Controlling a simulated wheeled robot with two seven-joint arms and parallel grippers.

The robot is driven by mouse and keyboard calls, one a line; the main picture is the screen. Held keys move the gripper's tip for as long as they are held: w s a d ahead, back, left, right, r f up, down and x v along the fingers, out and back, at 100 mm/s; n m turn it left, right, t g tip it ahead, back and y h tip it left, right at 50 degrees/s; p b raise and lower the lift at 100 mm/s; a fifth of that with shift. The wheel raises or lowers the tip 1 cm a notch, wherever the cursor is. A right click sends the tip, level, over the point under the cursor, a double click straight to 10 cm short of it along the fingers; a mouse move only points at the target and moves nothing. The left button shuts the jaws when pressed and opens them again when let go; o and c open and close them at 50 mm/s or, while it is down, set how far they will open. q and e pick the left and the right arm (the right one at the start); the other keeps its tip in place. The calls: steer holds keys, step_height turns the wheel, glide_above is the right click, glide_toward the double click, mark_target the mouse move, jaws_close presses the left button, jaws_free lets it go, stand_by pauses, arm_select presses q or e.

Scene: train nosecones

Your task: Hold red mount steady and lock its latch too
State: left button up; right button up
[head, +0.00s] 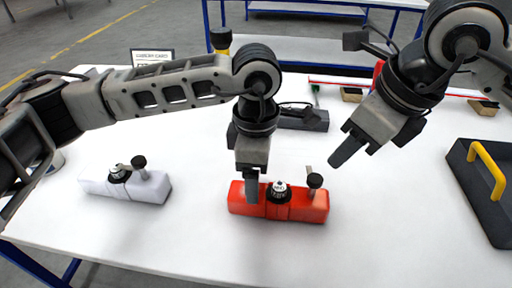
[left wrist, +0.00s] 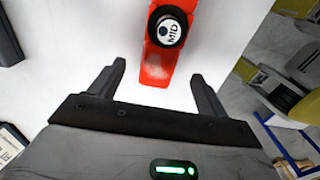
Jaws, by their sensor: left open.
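The red mount (head: 304,206) lies on the white table, with a black-ringed round dial (head: 279,190) on top and a black-knobbed latch (head: 315,181) at its right end. My left gripper (head: 250,198) points down at the mount's left end. In the left wrist view its open fingers (left wrist: 158,75) stand on either side of the end of the red mount (left wrist: 155,72), with gaps, and the dial there (left wrist: 168,32) reads MID. My right gripper (head: 366,156) is open and empty, above the table to the right of the mount and clear of it.
A white mount (head: 150,188) lies at the left and a dark grey mount (head: 315,122) behind the red one. A black tray (head: 490,216) with a yellow handle (head: 487,168) stands at the right. The table in front of the red mount is clear.

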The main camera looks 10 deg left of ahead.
mark_target(278, 202)
arm_select(q)
step_height(278, 202, down, 8)
steer(key=shift+f, duration=0.1)
stand_by(0.4)
